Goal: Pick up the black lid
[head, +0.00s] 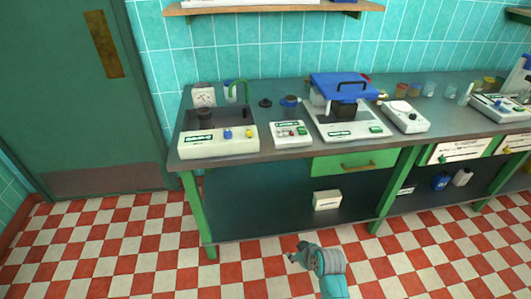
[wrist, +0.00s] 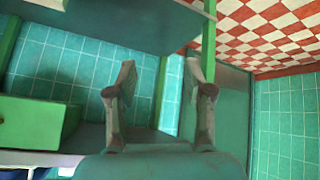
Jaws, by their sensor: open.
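A small round black lid (head: 265,102) lies on the bench top in the head view, behind and between two white instruments. It appears to lie alone, apart from the jar to its right. My gripper (head: 296,257) is low in front of the bench, over the tiled floor, well below and away from the lid. In the wrist view my gripper (wrist: 160,66) shows two spread fingers with nothing between them. The lid is not seen in the wrist view.
The bench (head: 290,155) has a green drawer (head: 345,163) and a lower shelf with a white box (head: 327,200). A white instrument (head: 218,140) and a smaller one (head: 290,134) stand in front of the lid. A blue-lidded device (head: 345,88) stands right. Floor in front is clear.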

